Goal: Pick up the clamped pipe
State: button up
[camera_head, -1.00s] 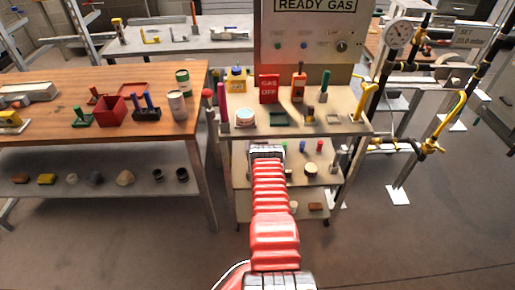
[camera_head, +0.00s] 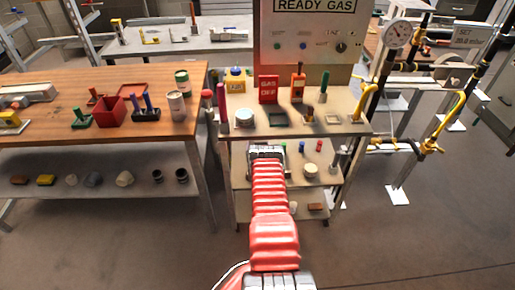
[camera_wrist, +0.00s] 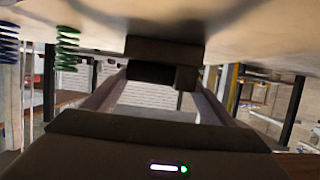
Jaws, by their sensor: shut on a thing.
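My gripper reaches forward to the front of the middle cart, and its wrist end shows in the head view, with the fingers hidden beyond it. In the wrist view the two fingers of my gripper (camera_wrist: 163,75) run forward and close on a dark blocky thing (camera_wrist: 165,52) under a pale surface. I cannot tell whether this dark thing is part of the clamped pipe. I cannot pick out the clamped pipe for sure in the head view.
The cart's top shelf (camera_head: 290,127) holds a red GAS OFF sign (camera_head: 268,88), a white tub (camera_head: 244,117) and several small tools. A wooden bench (camera_head: 60,125) stands left. Pipework with a gauge (camera_head: 397,36) stands right. Open floor (camera_head: 400,240) lies at front right.

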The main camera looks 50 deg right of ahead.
jog(key=shift+w+r, duration=0.1)
jog(key=shift+r, duration=0.1)
jog(key=shift+r, duration=3.6)
jog(key=s+a, duration=0.8)
jog(key=a, duration=0.1)
jog(key=s+a, duration=0.4)
jog(key=shift+a+f, duration=0.2)
jog(key=shift+a, duration=0.05)
